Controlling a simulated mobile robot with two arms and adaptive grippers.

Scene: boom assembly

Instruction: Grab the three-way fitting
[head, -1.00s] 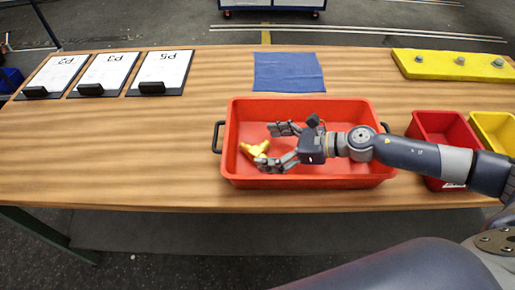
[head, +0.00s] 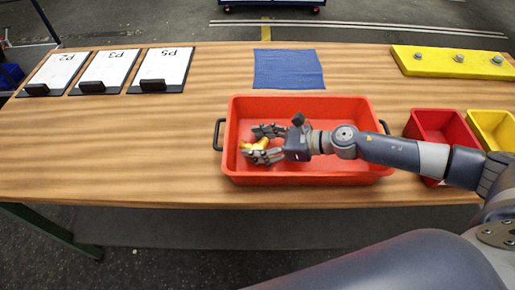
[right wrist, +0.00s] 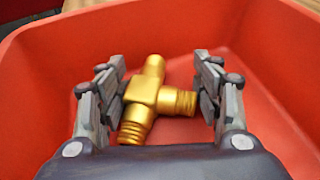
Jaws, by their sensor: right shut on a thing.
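The yellow-gold three-way fitting (right wrist: 146,92) lies inside the red tray (head: 310,104). It also shows in the head view (head: 256,144), partly covered by the fingers. My right gripper (head: 254,142) reaches into the tray from the right. In the right wrist view the gripper (right wrist: 160,95) has its fingers on both sides of the fitting, shut on it, with one threaded end against the right finger and the body near the left finger. Whether the fitting touches the tray floor cannot be told. My left gripper is not in view.
A red bin (head: 440,122) and a yellow bin (head: 492,126) stand right of the tray. A blue cloth (head: 288,69) and a yellow block with bolts (head: 452,62) lie behind. Clipboards (head: 110,70) lie at the back left. The table's left front is clear.

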